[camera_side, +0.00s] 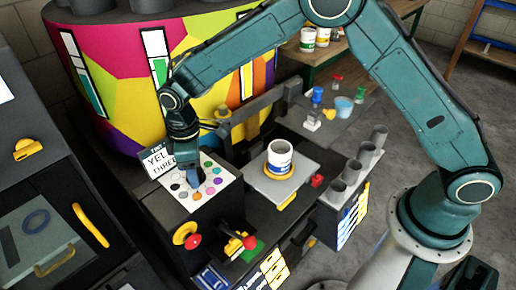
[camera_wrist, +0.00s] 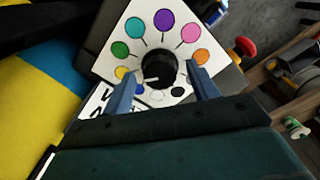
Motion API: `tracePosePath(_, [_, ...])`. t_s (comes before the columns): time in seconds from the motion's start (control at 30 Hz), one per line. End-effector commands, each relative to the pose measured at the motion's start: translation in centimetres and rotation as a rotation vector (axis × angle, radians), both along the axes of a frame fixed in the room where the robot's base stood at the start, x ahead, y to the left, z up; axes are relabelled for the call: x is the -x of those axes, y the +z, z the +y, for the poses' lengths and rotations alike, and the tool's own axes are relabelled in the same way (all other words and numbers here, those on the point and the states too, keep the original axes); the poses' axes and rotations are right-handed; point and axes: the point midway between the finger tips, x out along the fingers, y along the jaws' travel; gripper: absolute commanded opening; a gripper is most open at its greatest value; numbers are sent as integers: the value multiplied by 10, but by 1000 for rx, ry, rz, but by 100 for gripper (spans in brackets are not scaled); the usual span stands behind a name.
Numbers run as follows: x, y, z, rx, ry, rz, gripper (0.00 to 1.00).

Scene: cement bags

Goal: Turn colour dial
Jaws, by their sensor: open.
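The colour dial is a black round knob (camera_wrist: 161,71) on a white panel (camera_wrist: 150,15), ringed by coloured dots, in the wrist view. A white mark on the knob's lower left points roughly between the yellow dot (camera_wrist: 122,73) and the blue dot (camera_wrist: 139,89); which one, I cannot tell. My gripper (camera_wrist: 164,80) is open, its two blue fingers apart on the left and right of the knob's near side. I cannot tell if they touch it. In the side view my gripper (camera_side: 190,172) points down over the dotted panel (camera_side: 207,200), and the knob is mostly hidden.
A sign (camera_side: 158,160) reading partly "YELL" and "THREE" stands behind the panel. Red-knobbed levers (camera_side: 249,242) are in front. A white can (camera_side: 279,159) stands on a grey platform to the right. A large multicoloured drum (camera_side: 120,70) is behind.

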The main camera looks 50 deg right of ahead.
Motion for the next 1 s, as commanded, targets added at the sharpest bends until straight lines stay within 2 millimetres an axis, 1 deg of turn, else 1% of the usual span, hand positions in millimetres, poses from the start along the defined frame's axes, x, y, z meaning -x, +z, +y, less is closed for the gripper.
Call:
tracePosePath(0.23, [0, 3, 0, -1, 0, -1, 59])
tracePosePath(0.37, [0, 11, 0, -1, 0, -1, 59])
tracePosePath(0.43, [0, 18, 0, -1, 0, -2, 59])
tracePosePath(0.57, [-1, 35, 0, -1, 0, -3, 59])
tracePosePath(1.0, [0, 109, 0, -1, 0, -2, 59])
